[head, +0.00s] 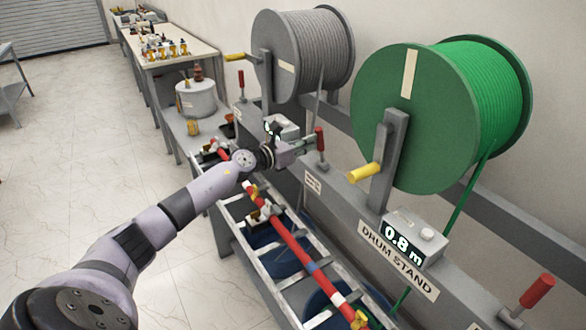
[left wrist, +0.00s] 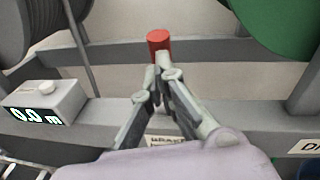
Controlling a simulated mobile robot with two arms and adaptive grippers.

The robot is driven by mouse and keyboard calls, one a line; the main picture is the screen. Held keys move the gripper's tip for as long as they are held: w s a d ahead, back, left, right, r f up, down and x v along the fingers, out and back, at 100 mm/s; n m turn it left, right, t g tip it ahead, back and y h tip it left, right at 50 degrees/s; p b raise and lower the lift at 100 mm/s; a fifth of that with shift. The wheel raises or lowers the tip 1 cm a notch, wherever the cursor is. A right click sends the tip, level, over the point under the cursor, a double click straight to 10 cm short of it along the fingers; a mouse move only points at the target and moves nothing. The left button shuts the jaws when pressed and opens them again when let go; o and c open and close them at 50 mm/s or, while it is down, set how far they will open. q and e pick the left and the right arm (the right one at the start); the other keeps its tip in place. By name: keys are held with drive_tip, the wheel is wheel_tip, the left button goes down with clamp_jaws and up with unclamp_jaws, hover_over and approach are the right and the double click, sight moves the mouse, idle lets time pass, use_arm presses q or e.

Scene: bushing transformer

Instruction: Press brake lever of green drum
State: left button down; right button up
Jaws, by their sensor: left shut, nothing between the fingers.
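The green drum (head: 415,120) stands on the drum stand (head: 400,262) at the right of the head view; its edge shows at the top right of the left wrist view (left wrist: 290,20). A red-handled lever (head: 320,140) stands upright on the stand, left of the green drum. Its red top (left wrist: 158,40) shows just beyond my fingertips in the left wrist view. My left gripper (head: 312,143) is shut and empty, close by this lever; I cannot tell if they touch. The lever's lower part is hidden behind the fingers in the left wrist view. My right gripper is out of view.
The green drum's counter (head: 405,238) reads 0.8 m. Another red lever (head: 537,290) stands at the lower right, and one (head: 241,80) beside the grey drum (head: 300,55). A yellow crank handle (head: 363,173) juts out. A rack with a red pole (head: 290,238) lies below my arm.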

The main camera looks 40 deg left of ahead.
use_arm(q)
drive_tip(key=shift+w+d+r, duration=0.2)
drive_tip(key=shift+w+r, duration=0.05)
drive_tip(key=shift+w, duration=0.2)
drive_tip(key=shift+w+d+r, duration=0.15)
drive_tip(key=shift+w+r, duration=0.05)
drive_tip(key=shift+w, duration=0.2)
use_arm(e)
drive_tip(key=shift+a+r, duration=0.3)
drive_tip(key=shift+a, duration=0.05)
